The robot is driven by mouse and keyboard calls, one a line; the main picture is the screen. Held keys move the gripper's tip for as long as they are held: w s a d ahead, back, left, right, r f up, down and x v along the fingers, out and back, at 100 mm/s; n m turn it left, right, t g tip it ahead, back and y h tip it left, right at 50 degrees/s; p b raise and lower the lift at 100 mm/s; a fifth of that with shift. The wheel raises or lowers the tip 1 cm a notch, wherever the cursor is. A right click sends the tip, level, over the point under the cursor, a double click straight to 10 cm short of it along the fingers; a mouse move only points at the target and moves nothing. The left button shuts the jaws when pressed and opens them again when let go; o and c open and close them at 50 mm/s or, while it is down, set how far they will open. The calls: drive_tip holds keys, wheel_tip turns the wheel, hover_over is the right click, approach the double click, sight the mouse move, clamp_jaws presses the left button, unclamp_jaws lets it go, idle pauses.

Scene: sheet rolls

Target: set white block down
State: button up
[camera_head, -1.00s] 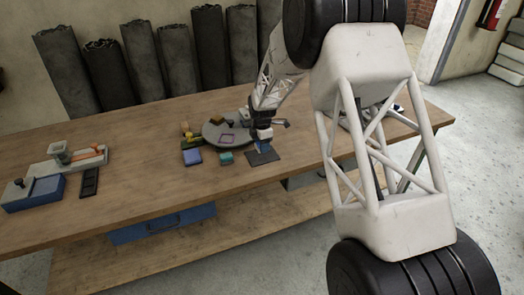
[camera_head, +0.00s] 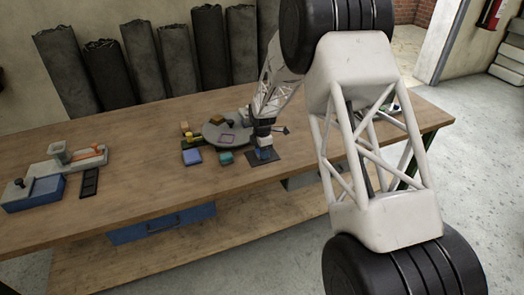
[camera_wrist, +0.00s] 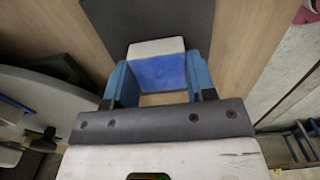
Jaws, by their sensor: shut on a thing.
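The white block (camera_wrist: 156,48) has a pale end and a blue face in the wrist view. My gripper (camera_wrist: 160,82) is shut on it, with a blue finger against each side. In the head view my gripper (camera_head: 264,146) is low over a dark square pad (camera_head: 277,157) on the table, and the block is small and partly hidden there. The pad also shows in the wrist view (camera_wrist: 150,18), beyond the block. I cannot tell whether the block touches the pad.
A round grey turntable (camera_head: 213,133) stands left of the pad. A blue block (camera_head: 192,156) and a teal block (camera_head: 226,157) lie in front of it. A blue box (camera_head: 34,193) and a black tray (camera_head: 89,183) are at far left. The wooden table (camera_head: 150,195) is clear between.

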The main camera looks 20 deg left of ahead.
drive_tip(key=shift+f, duration=0.1)
drive_tip(key=o, duration=1.2)
drive_tip(key=shift+c, duration=0.2)
wheel_tip(320, 180, up, 12)
idle(0.3)
drive_tip(key=shift+r, duration=0.2)
